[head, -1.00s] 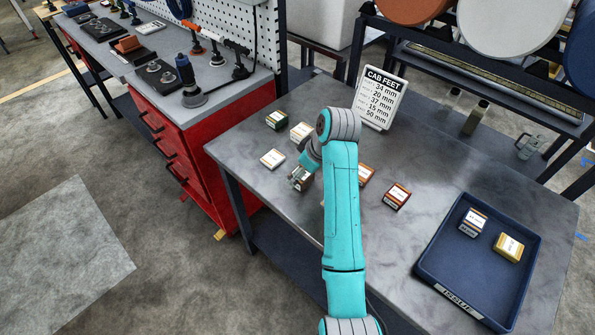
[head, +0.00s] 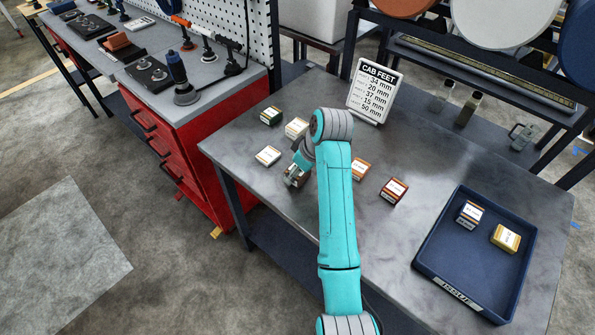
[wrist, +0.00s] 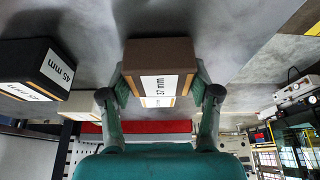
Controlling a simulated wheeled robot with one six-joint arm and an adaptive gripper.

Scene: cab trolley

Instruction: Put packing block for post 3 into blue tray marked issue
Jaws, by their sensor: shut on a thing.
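My gripper (wrist: 160,90) is shut on a brown block with a white label reading 37 mm (wrist: 160,58). In the head view my gripper (head: 295,175) is over the near left part of the grey table, and the arm hides part of the block it holds. I cannot tell whether the block touches the table. The blue tray marked issue (head: 450,284) is at the table's right end. It holds a dark block with a white label (head: 470,214) and a yellow block (head: 506,238). The CAB FEET sign (head: 374,90) lists 37 mm on its third line.
Near my gripper are a white-topped block (head: 268,156), a cream block (head: 296,127) and a dark green block (head: 271,115). A black 45 mm block (wrist: 35,65) shows in the wrist view. An orange-brown block (head: 361,168) and a red-brown block (head: 394,191) stand right of my arm.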

